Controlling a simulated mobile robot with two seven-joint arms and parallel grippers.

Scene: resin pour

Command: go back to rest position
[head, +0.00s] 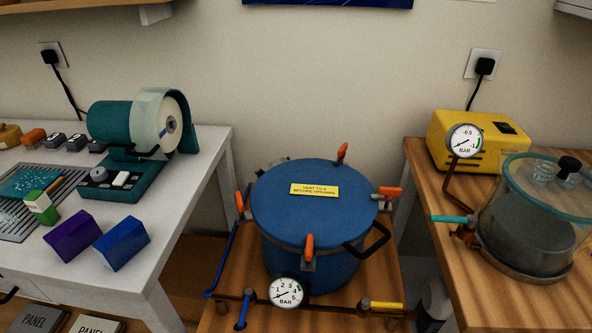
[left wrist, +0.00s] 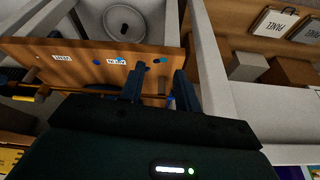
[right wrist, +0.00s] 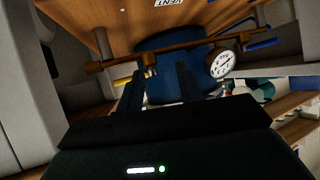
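Neither gripper shows in the head view. In the left wrist view my left gripper (left wrist: 158,82) has its two dark fingers apart with nothing held between them. A wooden panel with small labels (left wrist: 90,55) lies beyond its fingertips. In the right wrist view my right gripper (right wrist: 158,78) also has its fingers apart and empty. Beyond it are the blue pressure pot (right wrist: 175,42) and its white dial gauge (right wrist: 222,65). In the head view the pot (head: 310,215) stands with its lid on and orange clamps around the rim.
A white bench (head: 190,190) at left holds a teal grinder (head: 110,122), a purple block (head: 72,236) and a blue block (head: 121,243). A wooden bench (head: 440,275) at right holds a yellow pump (head: 490,160) and a clear chamber (head: 530,240). Gaps separate the benches from the pot's stand.

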